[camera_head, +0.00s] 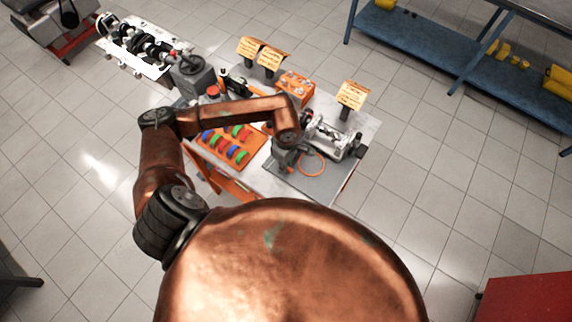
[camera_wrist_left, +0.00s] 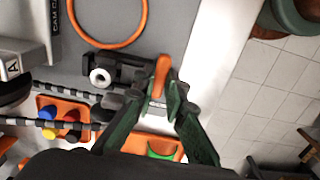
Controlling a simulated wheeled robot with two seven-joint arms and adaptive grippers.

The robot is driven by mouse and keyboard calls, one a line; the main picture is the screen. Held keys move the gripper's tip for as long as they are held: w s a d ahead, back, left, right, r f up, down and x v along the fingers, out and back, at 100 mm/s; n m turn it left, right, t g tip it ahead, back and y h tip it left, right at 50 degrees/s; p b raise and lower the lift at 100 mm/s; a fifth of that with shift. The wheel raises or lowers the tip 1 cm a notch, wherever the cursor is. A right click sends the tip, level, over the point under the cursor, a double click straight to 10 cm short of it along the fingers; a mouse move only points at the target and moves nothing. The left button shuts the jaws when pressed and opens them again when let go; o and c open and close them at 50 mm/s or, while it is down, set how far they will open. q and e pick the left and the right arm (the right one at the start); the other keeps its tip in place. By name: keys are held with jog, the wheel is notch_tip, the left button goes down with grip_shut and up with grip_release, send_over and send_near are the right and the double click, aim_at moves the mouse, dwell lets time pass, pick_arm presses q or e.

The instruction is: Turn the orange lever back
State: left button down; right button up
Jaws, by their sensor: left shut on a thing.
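The orange lever (camera_wrist_left: 162,74) stands up from the right end of a small black fixture (camera_wrist_left: 125,72) in the left wrist view. My left gripper (camera_wrist_left: 164,96) is shut on the lever, with its green fingers on either side of it. In the head view my left gripper (camera_head: 286,160) is over the grey mat on the workbench, and the lever cannot be made out there. The lower part of the lever is hidden by the fingers. My right gripper is not in view.
An orange ring (camera_wrist_left: 108,24) lies on the grey mat (camera_head: 290,184) beside the fixture. An orange tray (camera_head: 215,151) of coloured parts is left of the gripper. A silver engine block (camera_head: 330,138) stands to the right. Orange sign cards (camera_head: 352,95) stand behind.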

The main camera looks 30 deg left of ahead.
pick_arm(q)
jog(key=c, duration=2)
grip_release()
jog(key=shift+o, duration=0.2)
jog(key=shift+r, duration=0.1)
notch_tip(320, 180, up, 12)
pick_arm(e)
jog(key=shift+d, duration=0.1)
